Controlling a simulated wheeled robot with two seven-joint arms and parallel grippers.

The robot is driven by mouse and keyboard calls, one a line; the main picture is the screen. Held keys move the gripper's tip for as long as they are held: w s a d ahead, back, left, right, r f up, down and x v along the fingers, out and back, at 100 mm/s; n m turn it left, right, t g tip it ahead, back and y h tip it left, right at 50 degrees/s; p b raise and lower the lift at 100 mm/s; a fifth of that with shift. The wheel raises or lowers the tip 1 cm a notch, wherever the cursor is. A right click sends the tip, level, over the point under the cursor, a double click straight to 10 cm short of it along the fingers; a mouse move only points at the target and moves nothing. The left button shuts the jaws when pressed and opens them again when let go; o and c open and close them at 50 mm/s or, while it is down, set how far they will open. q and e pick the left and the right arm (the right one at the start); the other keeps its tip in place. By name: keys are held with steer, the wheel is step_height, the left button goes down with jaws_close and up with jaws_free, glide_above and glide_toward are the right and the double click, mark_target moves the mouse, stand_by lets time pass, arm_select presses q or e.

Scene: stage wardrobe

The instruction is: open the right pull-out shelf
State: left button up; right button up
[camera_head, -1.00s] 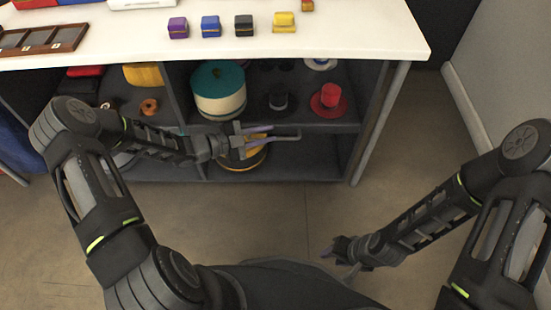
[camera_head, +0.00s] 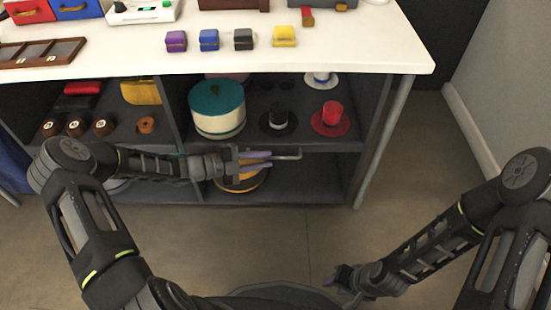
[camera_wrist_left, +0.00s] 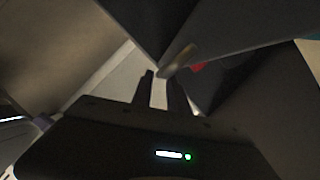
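The right pull-out shelf (camera_head: 335,146) is the upper board in the cabinet's right-hand bay. It carries a teal-and-cream round box (camera_head: 218,112), a black hat (camera_head: 278,118) and a red hat (camera_head: 332,115). A grey bar handle (camera_head: 289,157) runs along its front. My left gripper (camera_head: 262,160) is at the handle's left part, its two fingers parted with the bar running in between them. In the left wrist view the fingers (camera_wrist_left: 160,90) stand apart, with the bar's end (camera_wrist_left: 180,60) by the tips; firm contact cannot be told. My right gripper (camera_head: 345,278) hangs low over the floor, away from the cabinet.
The white tabletop (camera_head: 365,45) overhangs the shelf and bears several small coloured boxes. A yellow-and-black round box (camera_head: 243,182) sits below, partly hidden by my left gripper. A grey table leg (camera_head: 384,140) stands at right. The floor (camera_head: 275,245) in front is clear.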

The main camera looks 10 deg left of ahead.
mark_target(271, 158)
arm_select(q)
steer(key=x, duration=0.4)
steer(key=shift+w+d+f+b, duration=0.1)
steer(key=shift+d+b, duration=0.1)
steer(key=shift+b, duration=0.2)
steer(key=shift+c, duration=0.4)
jaws_close()
stand_by(0.6)
